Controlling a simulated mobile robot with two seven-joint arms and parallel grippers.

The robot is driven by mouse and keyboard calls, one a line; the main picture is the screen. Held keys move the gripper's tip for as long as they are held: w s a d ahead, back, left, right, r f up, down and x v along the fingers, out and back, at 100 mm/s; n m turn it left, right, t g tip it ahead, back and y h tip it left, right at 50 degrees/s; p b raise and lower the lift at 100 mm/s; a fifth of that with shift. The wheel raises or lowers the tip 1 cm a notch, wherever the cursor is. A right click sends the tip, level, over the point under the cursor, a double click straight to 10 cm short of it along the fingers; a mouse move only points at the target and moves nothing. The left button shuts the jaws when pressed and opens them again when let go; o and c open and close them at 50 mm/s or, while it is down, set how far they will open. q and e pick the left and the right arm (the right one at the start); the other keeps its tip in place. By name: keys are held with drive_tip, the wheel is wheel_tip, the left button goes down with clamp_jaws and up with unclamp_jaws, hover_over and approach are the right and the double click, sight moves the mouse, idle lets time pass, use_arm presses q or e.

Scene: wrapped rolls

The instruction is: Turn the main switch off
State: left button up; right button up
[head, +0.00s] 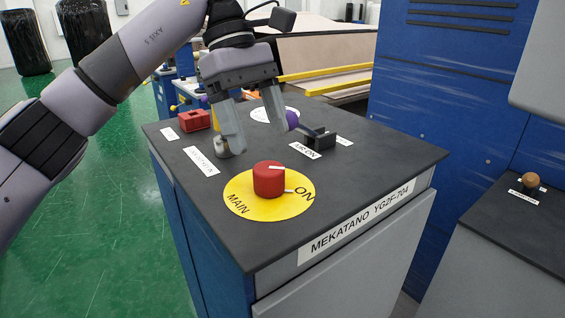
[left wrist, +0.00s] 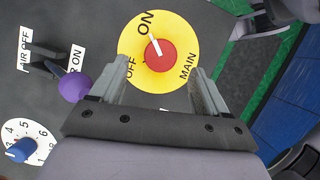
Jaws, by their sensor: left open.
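The main switch is a red round knob (head: 268,180) on a yellow disc (head: 240,197) marked MAIN, ON and OFF, on the dark top of a cabinet. Its white pointer line is turned toward ON. The red knob also shows in the left wrist view (left wrist: 160,58), in front of the fingers. My left gripper (head: 254,140) is open and empty, its fingers above the panel and behind the knob in the head view. In the left wrist view the knob lies just beyond the gap between the fingertips (left wrist: 158,82). My right gripper is not in view.
A lever with a purple ball (left wrist: 75,87) and AIR ON and AIR OFF labels stands near the left gripper. A numbered dial with a blue knob (left wrist: 20,150) and a red block (head: 195,120) are also on the panel. A lower grey cabinet (head: 500,270) is at right.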

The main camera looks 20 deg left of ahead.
sight(269, 168)
use_arm(q)
drive_tip(key=b+x, duration=0.1)
drive_tip(key=x, duration=0.5)
drive_tip(key=shift+s+d+f, duration=0.1)
drive_tip(key=shift+s+f, duration=0.05)
drive_tip(key=shift+f, duration=0.2)
drive_tip(key=c, duration=1)
